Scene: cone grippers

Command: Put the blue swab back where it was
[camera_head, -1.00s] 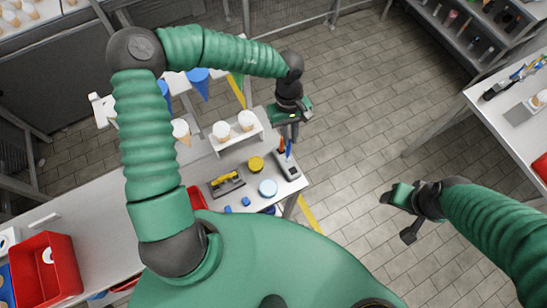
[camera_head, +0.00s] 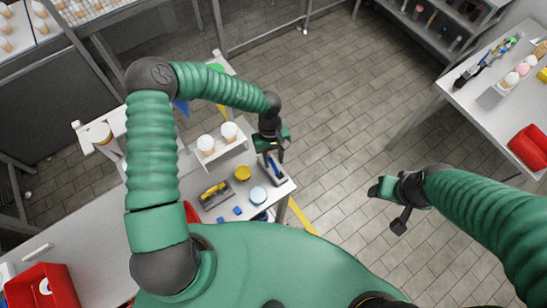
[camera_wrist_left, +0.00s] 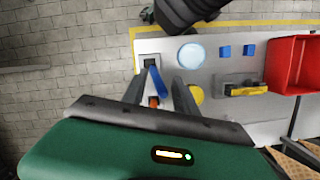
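The blue swab (camera_wrist_left: 157,82) shows in the left wrist view as a short blue stick, tilted, between the two dark fingers. Its lower end is at or over the grey holder (camera_head: 277,178) at the table's corner. Whether it is seated there is unclear. My left gripper (camera_head: 270,158) is just above this holder. In the left wrist view its fingers (camera_wrist_left: 160,80) stand apart, with a gap visible beside the swab. A small orange piece (camera_wrist_left: 153,101) also shows between the fingers. My right gripper (camera_head: 384,190) hangs over the floor, away from the table; its finger opening is unclear.
A white rack with cones (camera_head: 222,150) stands just left of my left gripper. A yellow round (camera_head: 243,173), a light-blue disc (camera_head: 258,195), small blue cubes (camera_head: 237,211) and a grey tray (camera_head: 215,198) lie nearby. Another table (camera_head: 490,110) stands right, across open floor.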

